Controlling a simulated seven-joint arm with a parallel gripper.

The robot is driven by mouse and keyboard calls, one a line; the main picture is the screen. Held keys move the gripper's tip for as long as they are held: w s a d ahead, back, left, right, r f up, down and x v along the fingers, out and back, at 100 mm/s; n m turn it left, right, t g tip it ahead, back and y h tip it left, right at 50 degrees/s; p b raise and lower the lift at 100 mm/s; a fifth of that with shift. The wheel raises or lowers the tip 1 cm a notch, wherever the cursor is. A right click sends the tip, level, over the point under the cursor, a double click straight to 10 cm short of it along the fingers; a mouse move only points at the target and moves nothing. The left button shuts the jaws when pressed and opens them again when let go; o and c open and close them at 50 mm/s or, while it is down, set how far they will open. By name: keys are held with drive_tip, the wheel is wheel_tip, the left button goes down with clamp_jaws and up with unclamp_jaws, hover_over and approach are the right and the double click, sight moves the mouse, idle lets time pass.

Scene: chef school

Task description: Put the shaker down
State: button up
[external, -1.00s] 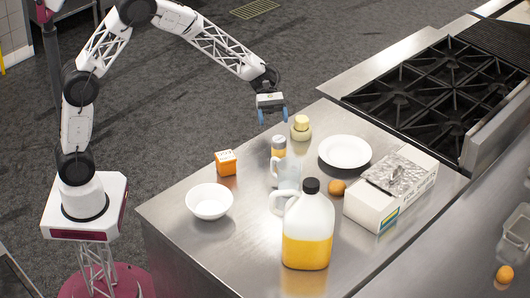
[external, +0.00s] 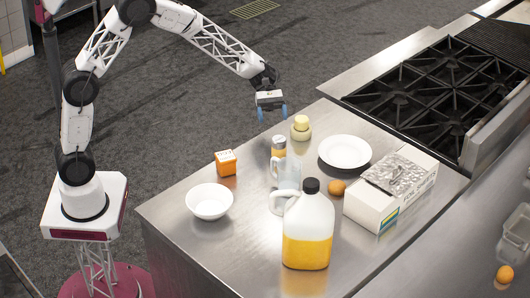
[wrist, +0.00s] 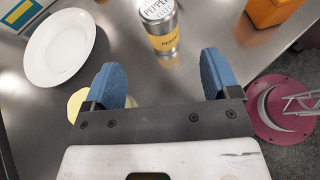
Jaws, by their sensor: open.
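The pepper shaker (external: 279,147) has a yellow label and a pale grey top. It stands upright on the steel counter (external: 170,213), just behind the clear pitcher, which hides its lower part in the external view. In the wrist view the shaker (wrist: 162,30) stands ahead of my fingers, apart from both. My gripper (external: 272,113) is open and empty, above the counter's far edge and behind the shaker. Its two blue fingers (wrist: 162,76) are spread wide in the wrist view, with nothing between them.
Near the shaker are the clear pitcher (external: 287,174), a round yellow-topped bottle (external: 301,128), an orange box (external: 226,163) and a white plate (external: 345,152). A white bowl (external: 209,201), a juice jug (external: 307,228), an orange fruit (external: 337,188) and a white carton (external: 372,213) stand nearer the camera.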

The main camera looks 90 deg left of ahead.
drive_tip(key=s+d+r+m+g+y, duration=0.1)
drive_tip(key=s+d+r+m+y, duration=0.2)
drive_tip(key=s, duration=0.4)
drive_tip(key=s+d+r+m+g+y, duration=0.1)
drive_tip(key=s+d+r+m, duration=0.3)
drive_tip(key=s+d, duration=0.25)
drive_tip(key=s+d+r+m+g+y, duration=0.1)
drive_tip(key=s+d+r+m+y, duration=0.2)
drive_tip(key=s, duration=0.5)
drive_tip(key=s+d+r+m+t+y, duration=0.1)
drive_tip(key=s+m+y, duration=0.5)
drive_tip(key=s, duration=1.7)
drive_tip(key=d+m+t, duration=0.1)
drive_tip(key=m+t, duration=0.1)
drive_tip(key=m, duration=0.2)
drive_tip(key=shift+s+r, duration=0.2)
drive_tip(key=shift+s, duration=0.1)
